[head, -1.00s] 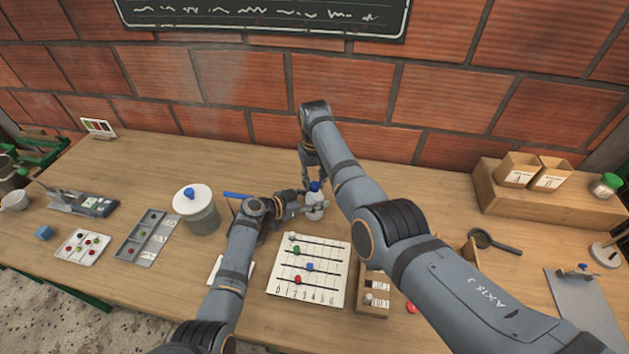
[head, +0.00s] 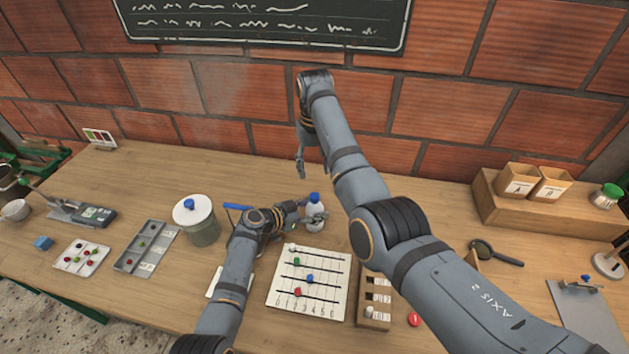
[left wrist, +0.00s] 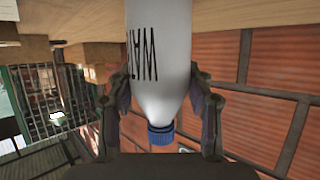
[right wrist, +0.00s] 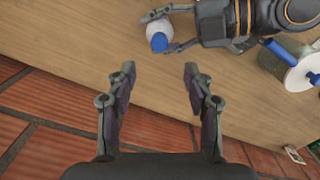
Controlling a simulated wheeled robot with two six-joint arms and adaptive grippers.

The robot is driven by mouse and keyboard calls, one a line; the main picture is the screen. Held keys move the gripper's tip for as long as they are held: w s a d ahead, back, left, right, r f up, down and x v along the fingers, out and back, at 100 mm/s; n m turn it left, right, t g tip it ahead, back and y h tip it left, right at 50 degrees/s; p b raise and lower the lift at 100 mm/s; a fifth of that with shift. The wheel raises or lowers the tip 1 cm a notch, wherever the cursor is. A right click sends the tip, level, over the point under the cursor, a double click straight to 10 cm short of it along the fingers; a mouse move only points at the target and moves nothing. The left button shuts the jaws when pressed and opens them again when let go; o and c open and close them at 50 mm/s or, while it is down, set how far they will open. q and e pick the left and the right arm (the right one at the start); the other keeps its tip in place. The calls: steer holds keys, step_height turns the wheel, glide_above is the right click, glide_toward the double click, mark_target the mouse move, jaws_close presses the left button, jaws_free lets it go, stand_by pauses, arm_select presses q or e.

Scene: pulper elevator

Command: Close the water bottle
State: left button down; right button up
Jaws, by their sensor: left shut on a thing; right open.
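The water bottle (head: 315,219) is white with a blue cap (head: 314,197) on its top, and it stands upright on the table. My left gripper (head: 312,216) is shut around the bottle's body. In the left wrist view the bottle (left wrist: 160,60) sits between the fingers, with the blue cap (left wrist: 161,134) on its neck. My right gripper (head: 300,165) is open and empty, raised behind and above the bottle. In the right wrist view its fingers (right wrist: 156,80) are apart, with the bottle's cap (right wrist: 159,42) beyond them and nothing between them.
A lidded pot (head: 203,226) stands left of the bottle. A board with sliding beads (head: 312,285) and a wooden box (head: 376,300) lie in front. A brick wall (head: 260,95) is close behind my right gripper. A magnifier (head: 483,250) lies to the right.

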mark_target(308, 211)
arm_select(q)
steer(key=shift+c, duration=2.3)
jaws_free()
arm_select(e)
step_height(308, 211, up, 2)
arm_select(q)
steer(key=v, duration=0.7)
steer(key=shift+a, duration=0.1)
steer(key=shift+s+a, duration=0.1)
